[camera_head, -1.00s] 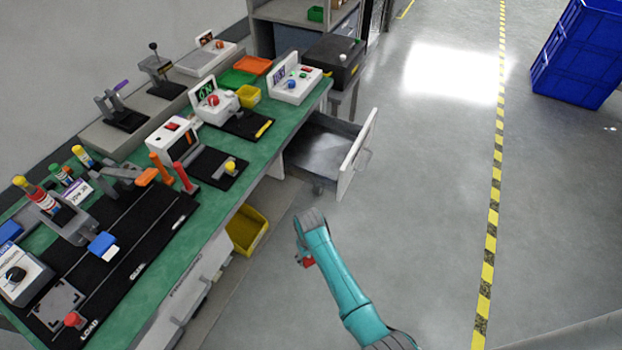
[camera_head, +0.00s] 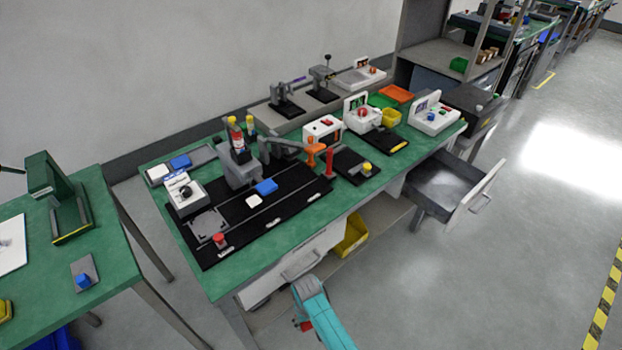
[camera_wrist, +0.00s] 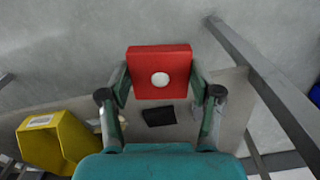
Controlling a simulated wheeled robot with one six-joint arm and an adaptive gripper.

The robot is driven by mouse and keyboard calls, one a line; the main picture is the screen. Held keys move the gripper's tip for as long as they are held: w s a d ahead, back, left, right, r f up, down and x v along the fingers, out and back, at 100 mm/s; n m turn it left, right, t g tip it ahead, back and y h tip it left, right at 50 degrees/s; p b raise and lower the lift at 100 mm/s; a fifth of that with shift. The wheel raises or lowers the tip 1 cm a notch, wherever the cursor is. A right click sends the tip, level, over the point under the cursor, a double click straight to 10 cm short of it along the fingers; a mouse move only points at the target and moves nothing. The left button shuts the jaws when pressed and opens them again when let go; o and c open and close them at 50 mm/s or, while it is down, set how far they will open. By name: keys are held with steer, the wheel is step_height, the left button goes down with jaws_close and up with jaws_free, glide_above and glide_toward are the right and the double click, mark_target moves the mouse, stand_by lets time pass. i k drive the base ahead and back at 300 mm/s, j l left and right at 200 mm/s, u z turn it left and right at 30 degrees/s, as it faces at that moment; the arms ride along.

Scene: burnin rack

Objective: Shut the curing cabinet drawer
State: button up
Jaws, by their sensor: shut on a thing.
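An open drawer (camera_head: 436,188) sticks out under the right end of the green workbench (camera_head: 240,283). Its pale front (camera_head: 474,200) has a handle and stands well out from the bench. A second drawer front (camera_head: 292,262) with a handle sits under the near part of the bench and looks shut. I cannot read which one is labelled as the curing cabinet. My gripper (camera_wrist: 160,82) is shut on a red block (camera_wrist: 160,62) with a white round spot. In the head view my gripper (camera_head: 301,318) is low, in front of the near drawer and left of the open one.
A yellow bin (camera_head: 352,236) lies on the shelf below the bench; it also shows in the wrist view (camera_wrist: 52,140). Another green table (camera_head: 128,268) stands at the left. The bench top is crowded with devices. The floor (camera_head: 470,290) to the right is clear.

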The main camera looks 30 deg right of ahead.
mark_target(447, 188)
steer(key=l+u, duration=0.15)
steer(key=u, duration=0.25)
steer(key=l+u, duration=0.2)
steer(key=u, duration=0.2)
steer(key=l+u, duration=0.2)
steer(key=u, duration=0.2)
steer(key=l+u, duration=0.15)
steer(key=u, duration=0.3)
steer(key=k+l+u, duration=0.3)
steer(key=l+u, duration=0.15)
steer(key=k+l+u, duration=0.35)
steer(key=l+u, duration=0.15)
steer(key=k+l+u, duration=0.45)
steer(key=k+z, duration=0.35)
steer(key=k, duration=0.3)
steer(key=k+l+z, duration=0.2)
steer(key=k+z, duration=0.15)
steer(key=k, duration=0.25)
steer(key=k+j+z, duration=0.25)
steer(key=k+z, duration=0.2)
steer(key=k+j+z, duration=0.1)
steer(key=k+z, duration=0.8)
